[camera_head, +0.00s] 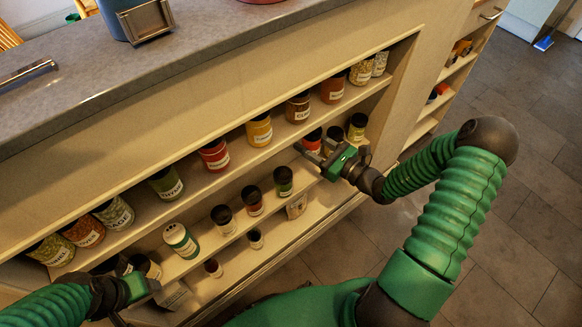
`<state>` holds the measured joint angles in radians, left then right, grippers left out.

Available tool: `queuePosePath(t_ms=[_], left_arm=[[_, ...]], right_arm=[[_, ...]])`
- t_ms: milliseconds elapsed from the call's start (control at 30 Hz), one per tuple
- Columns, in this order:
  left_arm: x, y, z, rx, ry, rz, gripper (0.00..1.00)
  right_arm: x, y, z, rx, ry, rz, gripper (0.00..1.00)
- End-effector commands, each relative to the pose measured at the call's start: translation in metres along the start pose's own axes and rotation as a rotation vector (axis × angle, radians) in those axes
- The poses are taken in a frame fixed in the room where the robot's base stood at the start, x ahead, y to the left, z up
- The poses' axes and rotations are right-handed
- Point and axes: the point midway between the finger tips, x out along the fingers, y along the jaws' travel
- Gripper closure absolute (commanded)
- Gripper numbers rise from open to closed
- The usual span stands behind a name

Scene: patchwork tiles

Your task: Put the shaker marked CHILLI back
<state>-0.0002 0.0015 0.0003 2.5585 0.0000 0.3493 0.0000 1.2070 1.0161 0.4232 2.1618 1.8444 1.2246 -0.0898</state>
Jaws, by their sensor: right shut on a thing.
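My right gripper (316,150) reaches in from the right to the shelf front. It is shut on a small red shaker with a dark lid (312,141), at the right part of the shelves. The shaker's label is too small to read, so I cannot tell whether it says CHILLI. A dark-lidded jar (335,134) stands right behind the gripper, partly hidden by it. My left gripper (152,286) is at the lower left, in front of the low shelf, and its fingers are too small to judge.
The upper shelf holds a row of labelled jars, among them a red one (214,155) and a yellow one (259,130). Smaller shakers, such as a green one (283,181), stand on the lower step. A white-lidded green shaker (180,240) stands further left. The grey counter (215,40) overhangs the shelves.

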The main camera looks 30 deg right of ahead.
Motion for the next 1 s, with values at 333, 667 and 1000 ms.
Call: queuePosePath(t_ms=[333,667,1000], left_arm=[[0.034,0.000,0.009,-0.001,-0.001,0.000,0.38],[0.058,0.000,0.014,0.000,-0.001,0.000,0.38],[0.056,0.000,0.014,0.000,0.000,0.000,0.38]], right_arm=[[0.001,-0.001,-0.057,0.002,-0.001,-0.001,1.00],[0.001,0.000,-0.102,-0.003,-0.001,-0.001,1.00],[0.001,-0.001,-0.103,0.000,0.001,-0.001,0.40]])
